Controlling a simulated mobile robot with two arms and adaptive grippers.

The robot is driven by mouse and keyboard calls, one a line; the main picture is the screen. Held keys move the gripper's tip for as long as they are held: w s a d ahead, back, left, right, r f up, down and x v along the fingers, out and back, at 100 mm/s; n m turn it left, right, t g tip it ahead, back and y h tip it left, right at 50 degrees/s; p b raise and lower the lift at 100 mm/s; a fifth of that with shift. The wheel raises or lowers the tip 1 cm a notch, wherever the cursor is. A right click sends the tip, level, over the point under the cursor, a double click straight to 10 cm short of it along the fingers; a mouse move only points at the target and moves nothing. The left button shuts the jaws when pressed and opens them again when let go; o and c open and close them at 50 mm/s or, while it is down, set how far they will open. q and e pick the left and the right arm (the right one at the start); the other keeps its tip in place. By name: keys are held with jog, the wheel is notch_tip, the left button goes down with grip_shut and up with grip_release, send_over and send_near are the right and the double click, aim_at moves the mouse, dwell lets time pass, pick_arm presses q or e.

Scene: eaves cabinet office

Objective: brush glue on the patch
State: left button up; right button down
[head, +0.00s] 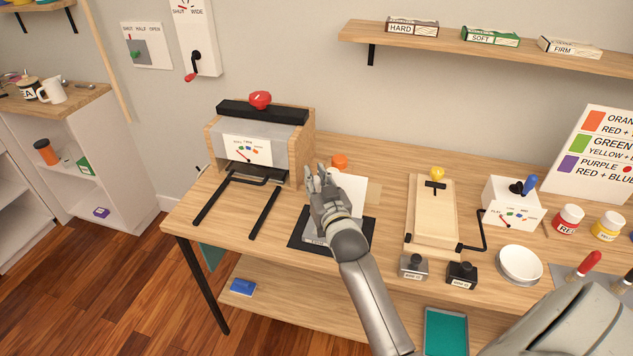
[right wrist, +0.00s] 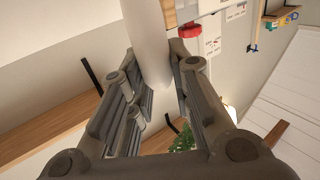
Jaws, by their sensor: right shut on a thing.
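My right gripper (head: 318,175) is over the desk, just above a black mat (head: 297,241) that has a pale sheet on it. In the right wrist view its fingers (right wrist: 150,105) are closed around a smooth white cylindrical thing (right wrist: 145,40). I cannot tell whether this is the glue brush or a bottle. An orange cap (head: 339,161) shows just behind the gripper. White paper (head: 354,186) lies behind my wrist, partly hidden. I cannot tell which sheet is the patch, and no glue shows. My left gripper is out of view.
A wooden press with a red knob (head: 260,99) stands left of the gripper, its black rails reaching forward. A shelf (head: 490,45) hangs above.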

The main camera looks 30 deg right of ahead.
jog(key=r+p, duration=0.2)
jog(key=shift+w+a+r, duration=0.15)
jog(key=shift+w+r, duration=0.05)
jog(key=shift+r, duration=0.2)
jog(key=shift+s+r, duration=0.15)
jog(key=shift+r, duration=0.2)
